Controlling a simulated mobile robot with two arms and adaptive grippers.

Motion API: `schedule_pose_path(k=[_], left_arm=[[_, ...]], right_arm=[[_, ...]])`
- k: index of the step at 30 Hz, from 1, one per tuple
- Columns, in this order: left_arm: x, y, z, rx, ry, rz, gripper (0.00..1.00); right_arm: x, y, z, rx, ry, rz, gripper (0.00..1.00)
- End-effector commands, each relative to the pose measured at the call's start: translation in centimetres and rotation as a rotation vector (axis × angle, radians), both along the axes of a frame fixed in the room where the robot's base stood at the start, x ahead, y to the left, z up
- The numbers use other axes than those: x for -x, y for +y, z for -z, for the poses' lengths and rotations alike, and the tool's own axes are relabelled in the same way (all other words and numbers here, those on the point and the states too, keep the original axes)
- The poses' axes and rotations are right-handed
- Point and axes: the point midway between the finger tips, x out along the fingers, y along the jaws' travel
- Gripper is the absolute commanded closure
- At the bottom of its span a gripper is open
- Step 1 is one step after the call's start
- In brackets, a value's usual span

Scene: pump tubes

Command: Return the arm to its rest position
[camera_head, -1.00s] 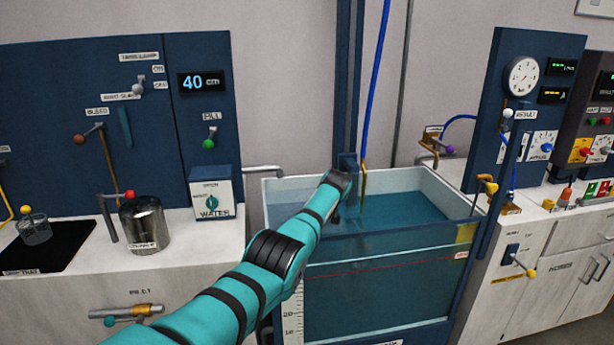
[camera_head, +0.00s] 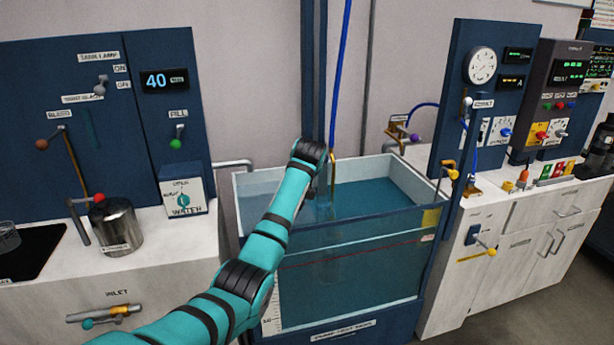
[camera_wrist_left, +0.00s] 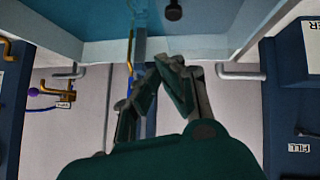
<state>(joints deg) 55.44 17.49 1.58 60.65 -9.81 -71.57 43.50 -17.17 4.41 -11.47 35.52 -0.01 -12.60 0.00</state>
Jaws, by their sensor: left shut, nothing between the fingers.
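My left arm (camera_head: 265,245), teal with black bands, comes in from the bottom left of the head view and reaches up over the water tank (camera_head: 350,298). Its wrist end stands in front of the blue column behind the tank. My left gripper is mostly hidden behind the wrist there. In the left wrist view, the left gripper (camera_wrist_left: 165,62) has its dark fingers meeting at the tips, shut with nothing held. My right gripper is in neither view.
A steel pot (camera_head: 117,228) stands on the left counter under a red-knobbed tap. A panel with a dial gauge (camera_head: 480,66) rises at the right. A yellow-handled valve (camera_head: 449,172) is at the tank's right edge. A blue hose (camera_head: 340,75) hangs behind the tank.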

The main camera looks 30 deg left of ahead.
Motion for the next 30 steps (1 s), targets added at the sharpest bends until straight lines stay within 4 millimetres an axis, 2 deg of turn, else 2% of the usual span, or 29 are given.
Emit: schedule_pose_path(k=[10,12,14,17,21,23,24,26,30], left_arm=[[0.6,-0.6,-0.5,-0.001,0.004,0.001,1.00],[0.6,-0.8,0.5,-0.005,0.016,0.011,1.00],[0.7,-1.1,2.4,-0.014,0.040,0.030,1.00],[1.2,-2.2,7.7,-0.041,0.103,0.090,1.00],[3.1,-4.3,17.3,-0.083,0.211,0.206,1.00],[4.4,-5.3,21.2,-0.097,0.255,0.257,1.00],[5.4,-5.9,23.9,-0.105,0.284,0.290,1.00],[7.1,-6.9,27.8,-0.117,0.325,0.341,1.00],[12.5,-9.3,36.8,-0.132,0.424,0.462,1.00]], right_arm=[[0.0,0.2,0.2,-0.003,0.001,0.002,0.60],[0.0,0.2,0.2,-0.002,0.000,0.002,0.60],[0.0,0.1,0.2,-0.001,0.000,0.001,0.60],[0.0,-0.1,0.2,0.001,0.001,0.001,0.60],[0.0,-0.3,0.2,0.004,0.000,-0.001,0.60],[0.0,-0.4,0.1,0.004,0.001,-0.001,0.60],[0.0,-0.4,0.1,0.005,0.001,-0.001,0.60],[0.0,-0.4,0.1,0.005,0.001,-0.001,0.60],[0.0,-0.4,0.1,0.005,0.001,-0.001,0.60]])
